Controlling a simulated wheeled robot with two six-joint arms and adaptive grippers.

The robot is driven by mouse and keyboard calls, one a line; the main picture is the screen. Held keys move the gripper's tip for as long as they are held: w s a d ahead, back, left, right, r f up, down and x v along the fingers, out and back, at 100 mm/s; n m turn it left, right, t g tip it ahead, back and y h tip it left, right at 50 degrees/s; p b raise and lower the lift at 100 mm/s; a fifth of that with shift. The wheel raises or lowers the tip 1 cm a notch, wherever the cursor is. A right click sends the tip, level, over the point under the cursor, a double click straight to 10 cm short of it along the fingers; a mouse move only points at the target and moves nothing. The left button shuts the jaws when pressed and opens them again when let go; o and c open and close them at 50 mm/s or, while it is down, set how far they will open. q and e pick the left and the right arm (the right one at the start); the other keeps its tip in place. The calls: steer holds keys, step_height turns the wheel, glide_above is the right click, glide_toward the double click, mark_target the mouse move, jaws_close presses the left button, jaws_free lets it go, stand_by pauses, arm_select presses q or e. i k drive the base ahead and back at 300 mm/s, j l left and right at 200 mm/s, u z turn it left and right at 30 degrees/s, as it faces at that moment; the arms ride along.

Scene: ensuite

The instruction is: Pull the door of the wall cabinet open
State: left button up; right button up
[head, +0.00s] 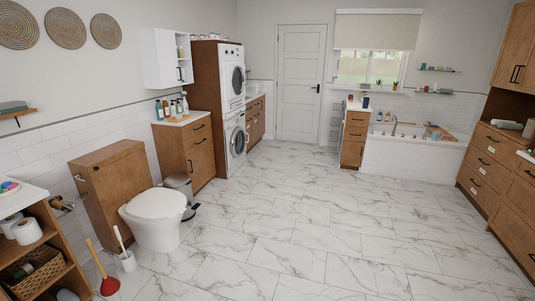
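A white wall cabinet (160,58) hangs on the left wall, above a wooden counter unit and beside the stacked washer and dryer. Its side facing me is a plain closed panel. Its front, seen at a steep angle, has open shelving with small items in the upper part and a short dark handle (180,74) lower down. The door there looks shut, though it is small at this distance. Neither of my grippers is in view.
The marble floor (290,215) is clear through the middle. A toilet (155,215), pedal bin (181,190), brush holder (128,261) and plunger (109,286) stand along the left. The wooden counter (187,145) below the cabinet carries several bottles. Wooden drawers (490,170) line the right.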

mark_target(165, 41)
steer(key=i+l, duration=0.15)
steer(key=i, duration=0.45)
steer(key=i+l, duration=0.15)
steer(key=i, duration=0.4)
steer(key=i+l+u, duration=0.1)
steer(key=i, duration=0.5)
steer(key=i+l, duration=0.2)
steer(key=i, duration=0.35)
steer(key=i+l, duration=0.2)
steer(key=i, duration=0.35)
steer(key=i+j+u, duration=0.25)
steer(key=i, duration=0.4)
steer(key=i+u, duration=0.3)
steer(key=i, duration=0.35)
steer(key=i+u, duration=0.25)
steer(key=i, duration=0.45)
steer(key=i+l+u, duration=0.25)
steer(key=i, duration=0.4)
steer(key=i+l+u, duration=0.25)
steer(key=i+u, duration=0.2)
steer(key=i+l+u, duration=0.9)
steer(key=l, duration=0.25)
steer(key=i+j, duration=0.05)
